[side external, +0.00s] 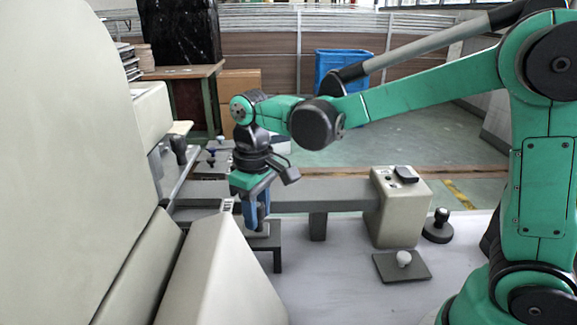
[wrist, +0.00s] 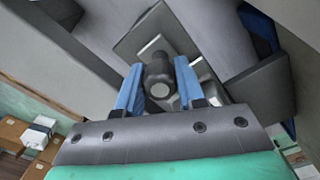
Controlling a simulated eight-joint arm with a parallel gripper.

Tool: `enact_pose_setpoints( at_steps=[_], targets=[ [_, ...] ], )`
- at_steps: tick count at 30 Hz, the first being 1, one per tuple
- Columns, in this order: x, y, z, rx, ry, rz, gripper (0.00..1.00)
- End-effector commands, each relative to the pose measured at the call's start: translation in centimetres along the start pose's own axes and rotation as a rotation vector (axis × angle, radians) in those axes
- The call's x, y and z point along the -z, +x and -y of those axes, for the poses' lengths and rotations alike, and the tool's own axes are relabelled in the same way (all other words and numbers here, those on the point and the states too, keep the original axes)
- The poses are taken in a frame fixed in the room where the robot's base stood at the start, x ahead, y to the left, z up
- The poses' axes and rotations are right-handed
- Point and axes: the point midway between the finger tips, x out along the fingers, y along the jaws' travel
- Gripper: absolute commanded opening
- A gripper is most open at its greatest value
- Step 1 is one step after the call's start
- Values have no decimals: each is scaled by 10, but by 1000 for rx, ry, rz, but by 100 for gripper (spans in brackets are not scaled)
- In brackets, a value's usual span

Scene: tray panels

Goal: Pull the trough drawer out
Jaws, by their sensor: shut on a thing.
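My gripper (side external: 257,222) points down beside the beige machine housing, its blue fingers low behind the sloped front panel. In the wrist view, the blue fingers (wrist: 159,76) are shut on a dark round knob (wrist: 158,88), one finger on each side. The knob stands on a grey square plate (wrist: 132,45). I cannot tell which part is the trough drawer; a pale block (side external: 263,241) on a dark frame lies just under the fingertips. The knob is hidden in the side view.
A long grey beam (side external: 320,193) runs behind my gripper to a beige box (side external: 402,208). A dark plate with a white knob (side external: 403,260) and a black knob on a round base (side external: 437,226) stand at the right. The front of the white table (side external: 330,295) is clear.

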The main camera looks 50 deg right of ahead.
Motion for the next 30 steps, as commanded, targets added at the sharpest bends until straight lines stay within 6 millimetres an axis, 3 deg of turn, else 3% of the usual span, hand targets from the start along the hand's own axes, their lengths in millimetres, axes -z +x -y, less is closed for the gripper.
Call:
enact_pose_setpoints(
  at_steps=[30],
  targets=[
    [-43,0,-26,-2,2,-1,2]
  ],
)
